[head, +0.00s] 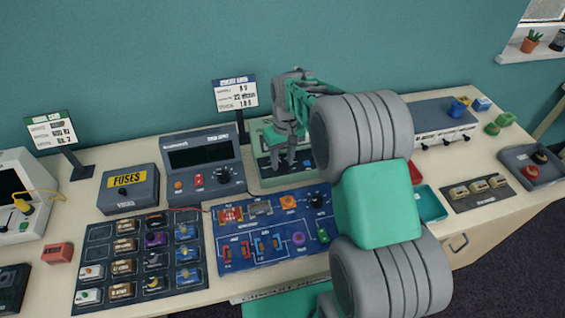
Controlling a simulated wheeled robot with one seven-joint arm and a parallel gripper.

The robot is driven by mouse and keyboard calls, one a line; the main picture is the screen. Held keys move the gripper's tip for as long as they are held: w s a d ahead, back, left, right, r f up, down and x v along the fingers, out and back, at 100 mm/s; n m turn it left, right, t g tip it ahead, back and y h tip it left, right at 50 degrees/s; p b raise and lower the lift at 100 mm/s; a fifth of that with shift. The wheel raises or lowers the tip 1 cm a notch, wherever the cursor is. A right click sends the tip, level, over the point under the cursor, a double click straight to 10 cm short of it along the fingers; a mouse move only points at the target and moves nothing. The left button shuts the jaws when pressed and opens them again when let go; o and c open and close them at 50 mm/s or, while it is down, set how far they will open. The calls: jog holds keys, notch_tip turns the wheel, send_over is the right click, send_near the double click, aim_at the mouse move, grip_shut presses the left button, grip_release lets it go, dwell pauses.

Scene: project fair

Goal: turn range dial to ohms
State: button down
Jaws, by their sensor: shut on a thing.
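A pale green bench instrument (253,146) with a dark front panel stands at the back of the table, right of the power unit. My gripper (284,164) reaches down over its front panel from above, fingers pointing down. The fingers are shut on a small part at the panel, which I take to be the range dial. The dial and its markings are hidden by the fingers, so its setting cannot be read. My arm covers the instrument's right side.
A grey power unit (203,160) with a black knob stands close at the left. A blue component board (262,256) lies in front, with a dark parts tray (104,262) beside it. A sign (234,94) stands behind. A teal tray (430,205) is right of my arm.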

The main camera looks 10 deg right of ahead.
aim_at(283, 162)
jog(key=shift+n+b, duration=0.55)
jog(key=shift+n, duration=0.65)
jog(key=shift+r, duration=0.1)
jog(key=c, duration=0.9)
grip_release()
jog(key=shift+c, duration=0.2)
notch_tip(283, 162, up, 8)
jog(key=shift+w+d+f+b, duration=0.1)
jog(key=shift+d+f+b, duration=0.05)
jog(key=shift+b, duration=0.6)
